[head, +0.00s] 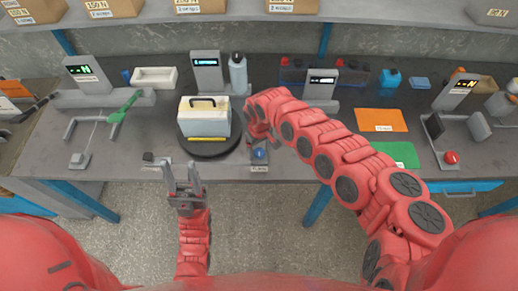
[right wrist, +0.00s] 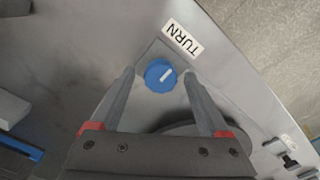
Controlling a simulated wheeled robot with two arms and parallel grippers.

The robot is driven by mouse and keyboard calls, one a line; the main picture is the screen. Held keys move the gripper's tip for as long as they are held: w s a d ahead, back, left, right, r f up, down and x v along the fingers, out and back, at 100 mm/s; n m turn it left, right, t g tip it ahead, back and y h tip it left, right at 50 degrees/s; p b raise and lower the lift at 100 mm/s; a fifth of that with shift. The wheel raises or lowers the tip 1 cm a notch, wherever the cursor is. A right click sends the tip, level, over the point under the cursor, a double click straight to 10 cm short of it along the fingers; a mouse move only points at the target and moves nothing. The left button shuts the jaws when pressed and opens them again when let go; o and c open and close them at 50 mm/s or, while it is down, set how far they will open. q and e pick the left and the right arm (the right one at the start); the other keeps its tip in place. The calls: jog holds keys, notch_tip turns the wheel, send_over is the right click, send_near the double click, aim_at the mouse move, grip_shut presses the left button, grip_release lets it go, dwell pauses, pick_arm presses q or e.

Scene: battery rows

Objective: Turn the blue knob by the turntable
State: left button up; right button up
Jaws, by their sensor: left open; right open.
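The blue knob (head: 259,154) sits at the front edge of the bench, just right of the turntable (head: 206,146). In the right wrist view the blue knob (right wrist: 160,75), with a white line on its top, shows between the tips of my right gripper (right wrist: 158,78). The fingers are open, one on each side of the knob; I cannot tell whether they touch it. In the head view my right arm partly hides that gripper. A cream box with a dark handle (head: 204,117) stands on the turntable. My left gripper (head: 182,180) is open and empty in front of the bench edge.
A label reading TURN (right wrist: 183,39) lies beside the knob. A green lever (head: 124,106) stands at left, and a red button (head: 451,157) at right. Orange (head: 380,120) and green (head: 397,154) mats lie right of my right arm. A grey bottle (head: 238,74) stands behind the turntable.

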grip_shut()
dwell(0.3)
jog(key=shift+r+m, duration=0.1)
jog(key=shift+m, duration=0.2)
